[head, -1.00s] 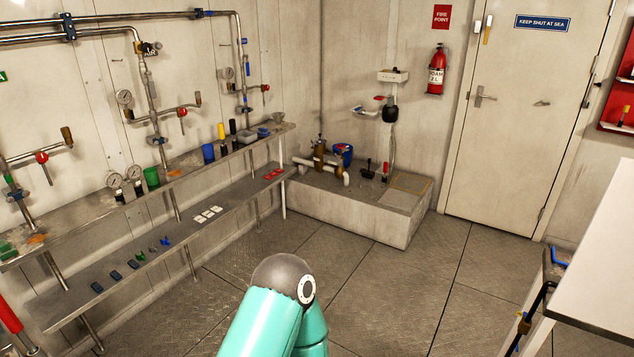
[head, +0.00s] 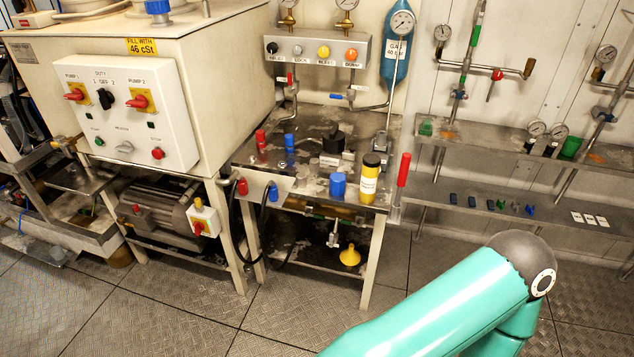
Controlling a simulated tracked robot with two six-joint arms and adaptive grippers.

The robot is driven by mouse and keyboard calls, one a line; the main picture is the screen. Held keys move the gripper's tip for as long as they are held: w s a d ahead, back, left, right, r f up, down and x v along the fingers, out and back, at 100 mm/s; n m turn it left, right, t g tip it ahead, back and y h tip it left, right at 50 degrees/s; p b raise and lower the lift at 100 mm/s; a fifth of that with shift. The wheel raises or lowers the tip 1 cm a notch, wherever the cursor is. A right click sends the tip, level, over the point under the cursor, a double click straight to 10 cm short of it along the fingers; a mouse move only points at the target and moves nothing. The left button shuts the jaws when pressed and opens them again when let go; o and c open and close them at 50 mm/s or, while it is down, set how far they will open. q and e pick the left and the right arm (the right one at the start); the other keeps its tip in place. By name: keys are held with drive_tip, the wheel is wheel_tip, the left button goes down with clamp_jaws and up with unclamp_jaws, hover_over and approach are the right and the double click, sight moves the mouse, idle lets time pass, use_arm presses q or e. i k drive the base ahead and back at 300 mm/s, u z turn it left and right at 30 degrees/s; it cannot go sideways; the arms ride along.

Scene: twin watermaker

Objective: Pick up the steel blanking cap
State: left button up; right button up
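I cannot make out a steel blanking cap for certain in the head view. One of my arms, teal with a grey joint, crosses the lower right. Neither gripper is in view.
A cream cabinet with a pump switch box (head: 130,113) stands at the left, above a motor (head: 158,215). Wall shelves (head: 520,140) with gauges and small parts run along the right. A yellow funnel (head: 350,256) sits on the bench's lower shelf. The plate floor in front is open.

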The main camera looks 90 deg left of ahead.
sight(301, 177)
drive_tip(key=z, duration=0.9)
drive_tip(key=i, duration=0.15)
drive_tip(key=u, duration=2.55)
drive_tip(key=i, duration=0.25)
drive_tip(key=u, duration=1.75)
drive_tip(key=k, duration=0.6)
drive_tip(key=u, duration=0.4)
drive_tip(key=i, duration=1.6)
drive_tip(key=z, duration=0.5)
